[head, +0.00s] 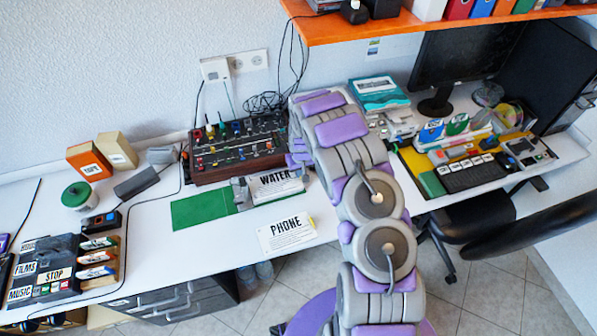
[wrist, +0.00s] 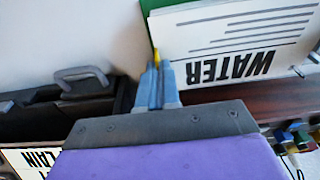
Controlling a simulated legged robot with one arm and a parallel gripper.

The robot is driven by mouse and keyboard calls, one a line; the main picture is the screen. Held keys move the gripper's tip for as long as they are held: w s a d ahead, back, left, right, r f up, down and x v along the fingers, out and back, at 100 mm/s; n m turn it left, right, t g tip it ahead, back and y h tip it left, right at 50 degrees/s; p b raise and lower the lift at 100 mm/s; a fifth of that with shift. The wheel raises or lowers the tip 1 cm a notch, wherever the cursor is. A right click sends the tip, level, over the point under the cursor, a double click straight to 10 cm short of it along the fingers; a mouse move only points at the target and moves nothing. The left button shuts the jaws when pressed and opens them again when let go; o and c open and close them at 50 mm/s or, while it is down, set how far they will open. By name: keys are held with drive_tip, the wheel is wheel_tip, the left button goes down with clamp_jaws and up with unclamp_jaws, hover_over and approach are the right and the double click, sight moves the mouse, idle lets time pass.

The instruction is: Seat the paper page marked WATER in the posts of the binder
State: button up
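The white page marked WATER (head: 284,190) lies over the right half of the green binder (head: 203,208), its left edge close to a grey mechanism (head: 241,193). I cannot tell whether posts pass through it. In the wrist view the WATER page (wrist: 210,38) shows upside down, with a strip of green binder (wrist: 150,8) beyond its edge. My gripper (wrist: 156,75) has its blue-grey fingers together, with a small yellow spot at the tip. It appears beside the page's left edge in that view, and I see no page between the fingers.
A PHONE page (head: 286,236) lies at the table's front edge. A wooden-sided mixer with knobs (head: 235,148) stands right behind the binder. A grey punch (head: 136,182) and labelled trays (head: 40,270) are at left. An orange shelf (head: 400,24) hangs above.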

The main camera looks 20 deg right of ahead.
drive_tip(key=shift+o, duration=0.6)
drive_tip(key=o, duration=0.3)
drive_tip(key=shift+a, duration=0.8)
drive_tip(key=shift+a+r, duration=0.1)
drive_tip(key=shift+a, duration=0.4)
drive_tip(key=shift+d, duration=0.7)
drive_tip(key=shift+d+r, duration=0.1)
drive_tip(key=shift+d, duration=0.25)
drive_tip(key=r, duration=0.2)
drive_tip(key=a+r, duration=0.1)
drive_tip(key=r, duration=0.1)
drive_tip(key=r+p, duration=0.1)
drive_tip(key=r, duration=0.1)
drive_tip(key=shift+s+a, duration=0.4)
drive_tip(key=s+a+r+g, duration=0.1)
drive_tip(key=s+r, duration=0.8)
drive_tip(key=r, duration=0.4)
drive_tip(key=s+r+g, duration=0.1)
drive_tip(key=s+r, duration=0.9)
drive_tip(key=r, duration=0.2)
drive_tip(key=s+a+r, duration=0.2)
drive_tip(key=s+r, duration=0.1)
drive_tip(key=s, duration=1)
drive_tip(key=s+a+r+g, duration=0.1)
drive_tip(key=s+r, duration=0.3)
drive_tip(key=s, duration=0.9)
drive_tip(key=shift+s+a+r+g+p, duration=0.15)
drive_tip(key=shift+s+a+g+p, duration=0.15)
drive_tip(key=shift+s+a+p, duration=0.1)
